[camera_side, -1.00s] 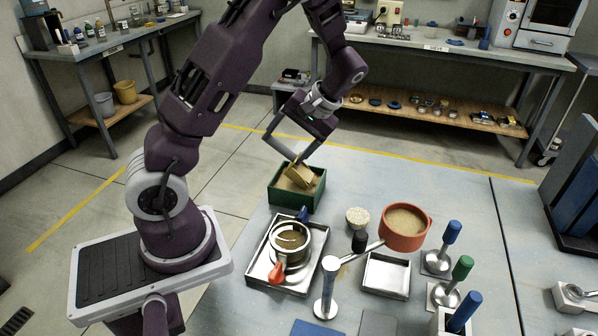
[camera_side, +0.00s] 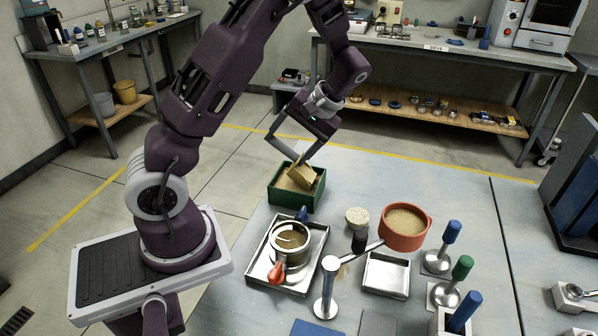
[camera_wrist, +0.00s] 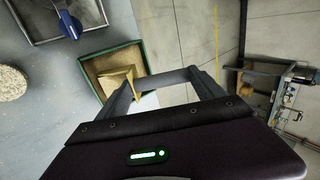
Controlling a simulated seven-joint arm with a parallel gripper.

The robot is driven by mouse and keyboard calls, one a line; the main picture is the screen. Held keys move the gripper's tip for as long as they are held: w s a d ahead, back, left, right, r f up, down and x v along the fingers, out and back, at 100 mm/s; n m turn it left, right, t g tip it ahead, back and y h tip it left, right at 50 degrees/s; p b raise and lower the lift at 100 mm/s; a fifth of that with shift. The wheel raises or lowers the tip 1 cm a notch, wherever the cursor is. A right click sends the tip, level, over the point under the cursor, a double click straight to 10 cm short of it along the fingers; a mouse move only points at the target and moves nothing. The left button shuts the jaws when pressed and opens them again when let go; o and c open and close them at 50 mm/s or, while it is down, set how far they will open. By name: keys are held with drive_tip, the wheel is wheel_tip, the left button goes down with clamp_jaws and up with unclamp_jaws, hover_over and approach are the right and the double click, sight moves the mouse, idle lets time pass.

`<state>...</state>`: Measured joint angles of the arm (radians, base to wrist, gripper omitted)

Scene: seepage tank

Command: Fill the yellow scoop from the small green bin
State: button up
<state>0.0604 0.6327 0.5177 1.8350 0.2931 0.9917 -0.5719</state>
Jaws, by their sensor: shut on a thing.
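The small green bin (camera_side: 297,196) stands on the table below my gripper, with tan sand (camera_side: 287,182) inside. My gripper (camera_side: 294,163) is shut on the yellow scoop (camera_side: 305,176), which is tilted within the bin's opening. In the wrist view the scoop (camera_wrist: 115,84) sits inside the green bin (camera_wrist: 86,70), beyond my gripper's fingers (camera_wrist: 132,92). I cannot tell how much sand is in the scoop, or how deep it reaches.
In front of the bin is a metal tray (camera_side: 256,270) with a round metal vessel (camera_side: 291,243). To the right are a pale round disc (camera_side: 357,217), an orange pot of sand (camera_side: 404,241) and an empty tray (camera_side: 388,277). The table behind the pot is clear.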

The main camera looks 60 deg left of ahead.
drive_tip(key=shift+r+t+h, duration=0.65)
drive_tip(key=shift+r, duration=0.55)
drive_tip(key=shift+r+t+h, duration=0.65)
drive_tip(key=shift+r, duration=0.5)
drive_tip(key=shift+s+a+r+t+h, duration=0.35)
drive_tip(key=shift+r, duration=0.35)
drive_tip(key=shift+s+a+r+t+h, duration=0.35)
drive_tip(key=shift+a+r+t+h, duration=0.05)
drive_tip(key=shift+r, duration=0.3)
drive_tip(key=shift+s+a+r+t+h, duration=0.35)
drive_tip(key=shift+r, duration=0.35)
